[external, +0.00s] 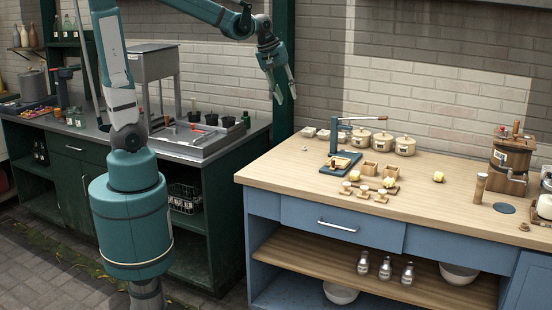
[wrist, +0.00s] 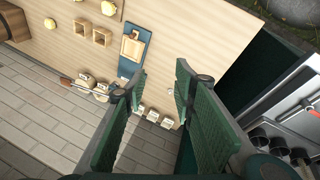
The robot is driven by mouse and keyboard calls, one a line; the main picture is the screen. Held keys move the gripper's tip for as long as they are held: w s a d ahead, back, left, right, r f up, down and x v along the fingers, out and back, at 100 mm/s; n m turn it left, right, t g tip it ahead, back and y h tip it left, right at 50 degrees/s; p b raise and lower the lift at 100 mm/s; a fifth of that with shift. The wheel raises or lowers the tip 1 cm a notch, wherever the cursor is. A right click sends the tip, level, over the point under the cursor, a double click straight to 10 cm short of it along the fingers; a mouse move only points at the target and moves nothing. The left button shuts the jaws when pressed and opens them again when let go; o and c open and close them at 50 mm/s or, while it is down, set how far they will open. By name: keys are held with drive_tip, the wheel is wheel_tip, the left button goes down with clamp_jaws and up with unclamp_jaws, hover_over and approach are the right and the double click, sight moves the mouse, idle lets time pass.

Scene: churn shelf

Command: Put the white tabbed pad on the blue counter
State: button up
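The blue counter (external: 262,178) has blue cabinet fronts and a pale wooden top; its top also shows in the wrist view (wrist: 220,45). I cannot single out the white tabbed pad for certain. Several small whitish blocks (external: 308,132) sit at the counter's back left edge, and they show between my fingers in the wrist view (wrist: 153,116). A tiny pale thing (wrist: 171,91) lies near them, too small to make out. My gripper (external: 284,97) is open and empty, raised above the back left end of the counter, fingers pointing down; its spread fingers frame the wrist view (wrist: 161,72).
A blue press (external: 335,150) with a wooden mould stands near the counter's left end. Wooden boxes (external: 371,168), lidded crocks (external: 382,142) and yellow lumps (external: 438,176) are around it. A brick wall (external: 430,100) stands behind. The counter's front left top is clear.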

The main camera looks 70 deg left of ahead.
drive_tip(key=s+d+m+t, duration=0.1)
drive_tip(key=s+d+m, duration=0.5)
drive_tip(key=s, duration=0.4)
drive_tip(key=s+d+f+m+t, duration=0.1)
drive_tip(key=s+d+m+t, duration=0.1)
drive_tip(key=s+d+m, duration=0.5)
drive_tip(key=s, duration=0.4)
drive_tip(key=shift+d+f, duration=0.2)
drive_tip(key=shift+d, duration=0.1)
drive_tip(key=shift+f+b, duration=1.85)
drive_tip(key=shift+b, duration=0.05)
